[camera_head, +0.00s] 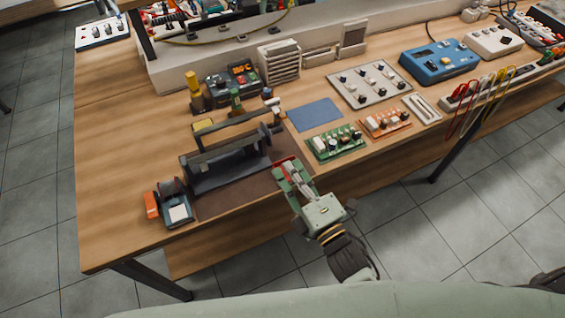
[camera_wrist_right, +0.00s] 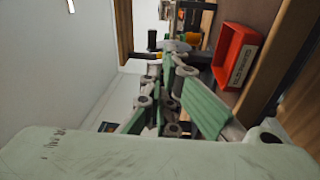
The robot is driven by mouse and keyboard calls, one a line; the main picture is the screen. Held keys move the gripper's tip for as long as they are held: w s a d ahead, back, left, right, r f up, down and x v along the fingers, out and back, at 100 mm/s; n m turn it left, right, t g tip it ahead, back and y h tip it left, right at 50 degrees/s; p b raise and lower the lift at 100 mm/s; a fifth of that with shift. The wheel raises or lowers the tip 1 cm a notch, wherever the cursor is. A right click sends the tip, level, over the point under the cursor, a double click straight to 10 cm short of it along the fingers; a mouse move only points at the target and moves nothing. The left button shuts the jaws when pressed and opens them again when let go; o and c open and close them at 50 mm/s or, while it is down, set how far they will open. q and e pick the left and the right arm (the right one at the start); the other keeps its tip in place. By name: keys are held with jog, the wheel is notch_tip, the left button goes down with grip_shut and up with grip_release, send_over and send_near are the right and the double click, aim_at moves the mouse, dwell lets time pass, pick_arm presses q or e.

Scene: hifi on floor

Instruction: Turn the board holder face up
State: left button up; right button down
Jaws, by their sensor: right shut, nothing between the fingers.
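The board holder (camera_head: 228,158), a dark grey frame with a long bar and end brackets, sits on a brown mat (camera_head: 262,180) at the table's front left. I cannot tell which side of it faces up. My right gripper (camera_head: 286,172), with green fingers, is just right of the holder, at the mat's right end, apart from it. It is shut and empty; its linkage and green fingers also show in the right wrist view (camera_wrist_right: 180,85). A small red tray (camera_wrist_right: 238,58) lies beside the fingers, partly hidden by them in the head view. My left gripper is out of view.
A soldering-type device with a blue base (camera_head: 179,212) stands at the mat's left end. A green circuit board (camera_head: 337,142), an orange board (camera_head: 386,122) and a blue pad (camera_head: 314,114) lie to the right. The table's left part is bare.

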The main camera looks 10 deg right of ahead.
jog(key=s+d+f+t+b, duration=0.35)
jog(key=f+b, duration=0.25)
jog(key=b, duration=0.3)
pick_arm(q)
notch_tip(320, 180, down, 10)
jog(key=p, duration=0.1)
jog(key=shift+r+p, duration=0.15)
jog(key=shift+p, duration=0.25)
pick_arm(e)
jog(key=shift+t, duration=0.45)
jog(key=x, duration=1.4)
jog(key=shift+s+a, duration=0.1)
jog(key=shift+a, duration=0.25)
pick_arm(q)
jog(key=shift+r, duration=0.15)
pick_arm(e)
jog(key=shift+r, duration=0.1)
